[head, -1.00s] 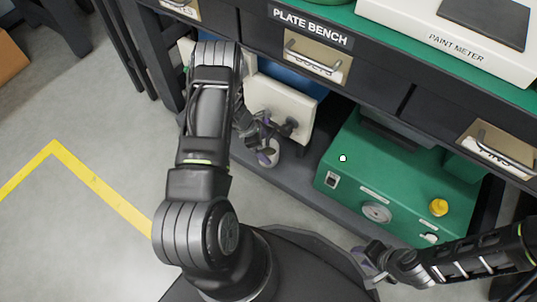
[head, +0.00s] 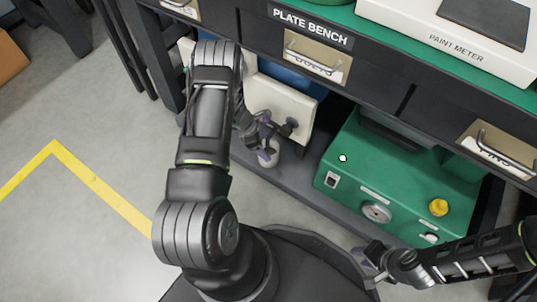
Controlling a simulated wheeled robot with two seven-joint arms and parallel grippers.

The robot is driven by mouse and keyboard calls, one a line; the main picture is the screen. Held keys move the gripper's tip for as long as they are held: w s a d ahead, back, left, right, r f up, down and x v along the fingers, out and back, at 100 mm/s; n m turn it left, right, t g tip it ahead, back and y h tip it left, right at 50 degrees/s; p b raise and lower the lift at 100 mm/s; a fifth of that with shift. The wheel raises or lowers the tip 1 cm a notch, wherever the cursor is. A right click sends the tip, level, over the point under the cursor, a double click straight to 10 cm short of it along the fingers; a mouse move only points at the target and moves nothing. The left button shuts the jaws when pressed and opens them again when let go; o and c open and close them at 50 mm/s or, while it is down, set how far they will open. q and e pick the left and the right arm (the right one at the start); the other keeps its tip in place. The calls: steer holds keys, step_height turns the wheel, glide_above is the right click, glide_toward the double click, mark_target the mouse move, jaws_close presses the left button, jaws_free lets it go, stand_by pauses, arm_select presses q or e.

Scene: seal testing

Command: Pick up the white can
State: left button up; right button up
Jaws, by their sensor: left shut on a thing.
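The white can (head: 271,158) is small and pale and stands on the lower shelf of the bench, in front of the cream panel. My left gripper (head: 266,153) is at the can, shut on it; its fingers hide part of the can. Whether the can is clear of the shelf cannot be told. My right gripper (head: 369,262) is at the lower right, away from the can and in front of the green machine; its jaws are too small to read.
The green machine (head: 345,165) with a yellow knob stands right of the can on the lower shelf (head: 285,180). A cream panel (head: 285,105) stands close behind the can. Drawers labelled PLATE BENCH (head: 311,27) overhang the shelf. A paint meter (head: 450,45) sits on top.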

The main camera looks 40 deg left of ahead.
arm_select(q)
steer(key=shift+c, duration=1.3)
steer(key=s+a+r+p, duration=0.1)
steer(key=s+a+p, duration=0.2)
steer(key=s+a, duration=0.8)
steer(key=a, duration=0.2)
steer(key=shift+s+a+r, duration=0.25)
steer(key=shift+s+a, duration=0.1)
steer(key=shift+a, duration=0.05)
